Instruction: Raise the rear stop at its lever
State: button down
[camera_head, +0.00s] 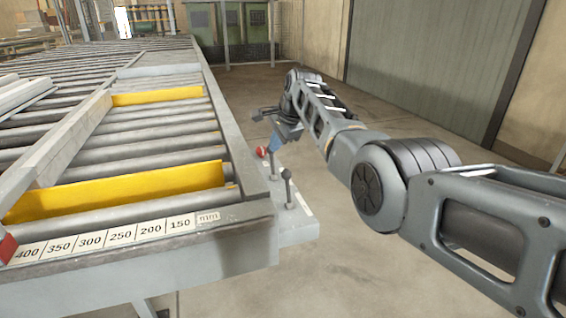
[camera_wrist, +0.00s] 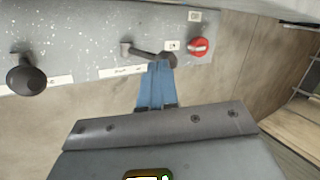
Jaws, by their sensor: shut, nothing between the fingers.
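My gripper (camera_head: 272,148) reaches down to the control ledge at the bench's right side. Its blue fingers (camera_wrist: 158,68) are shut with nothing between them. In the wrist view a dark lever (camera_wrist: 145,52) lies along the ledge, its knob end (camera_wrist: 170,60) right at the fingertips; I cannot tell whether they touch. A second lever (camera_head: 288,182) with a dark round knob (camera_wrist: 26,76) stands nearer. Two yellow bars lie across the rollers, one far (camera_head: 158,96), one near (camera_head: 120,190); which is the rear stop is not marked.
A red button (camera_wrist: 198,47) sits on the ledge (camera_wrist: 80,30) just beyond the fingers; it also shows in the head view (camera_head: 262,152). A millimetre scale (camera_head: 120,236) runs along the bench's front edge. The floor (camera_head: 400,270) to the right is clear.

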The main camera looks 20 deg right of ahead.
jog(key=shift+w, duration=0.3)
dwell(0.4)
jog(key=shift+r, duration=0.1)
notch_tip(320, 180, up, 10)
jog(key=s+d+p, duration=0.1)
jog(key=p, duration=0.5)
jog(key=shift+s+d+f, duration=0.25)
jog(key=shift+s+d, duration=0.1)
